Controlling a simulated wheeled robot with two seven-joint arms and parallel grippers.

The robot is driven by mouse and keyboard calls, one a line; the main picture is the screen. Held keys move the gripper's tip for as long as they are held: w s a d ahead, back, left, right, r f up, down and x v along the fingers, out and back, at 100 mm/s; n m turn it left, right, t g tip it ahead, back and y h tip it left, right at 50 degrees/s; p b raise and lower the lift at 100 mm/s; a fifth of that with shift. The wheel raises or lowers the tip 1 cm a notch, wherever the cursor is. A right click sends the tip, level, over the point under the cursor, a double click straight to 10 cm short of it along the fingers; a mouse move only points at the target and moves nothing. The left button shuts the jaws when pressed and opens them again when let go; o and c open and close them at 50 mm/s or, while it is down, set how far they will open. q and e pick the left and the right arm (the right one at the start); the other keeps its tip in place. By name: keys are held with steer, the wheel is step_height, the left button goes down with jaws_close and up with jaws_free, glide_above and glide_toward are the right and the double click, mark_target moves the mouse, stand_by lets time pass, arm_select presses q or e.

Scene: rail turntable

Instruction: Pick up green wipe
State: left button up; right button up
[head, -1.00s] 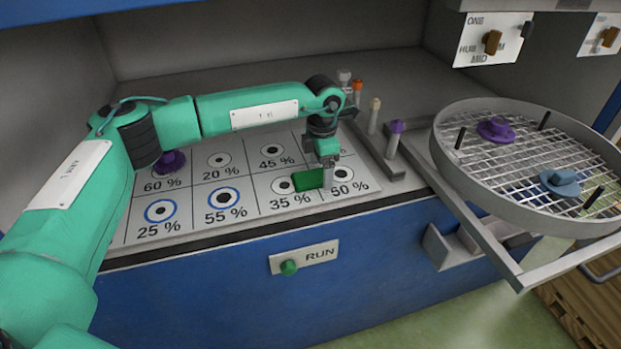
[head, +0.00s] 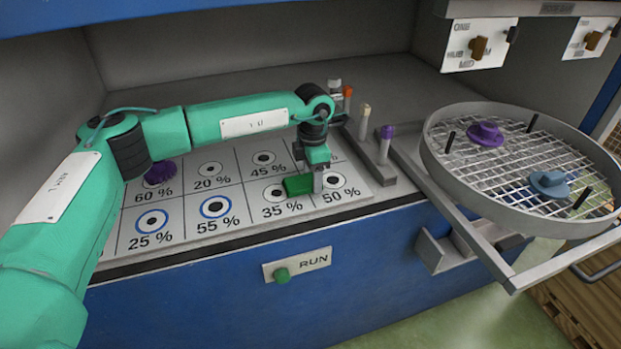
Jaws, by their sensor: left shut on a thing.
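The green wipe (head: 298,185) is a small dark green block in the head view, over the line between the 35 % and 50 % cells of the marked board. My left gripper (head: 317,184) points down at its right end and is shut on it. I cannot tell whether the wipe touches the board or hangs just above it. My left arm comes in from the left and reaches across the board, hiding part of its back row. My right gripper is not in view.
The marked board (head: 186,226) holds a purple piece (head: 160,172) at 60 %. A rack (head: 371,157) with several capped vials stands right of it. A round mesh tray (head: 440,170) with purple and blue pieces stands at the right. A RUN button (head: 281,275) is on the blue front.

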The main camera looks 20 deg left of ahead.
arm_select(q)
step_height(320, 180, up, 19)
stand_by(0.4)
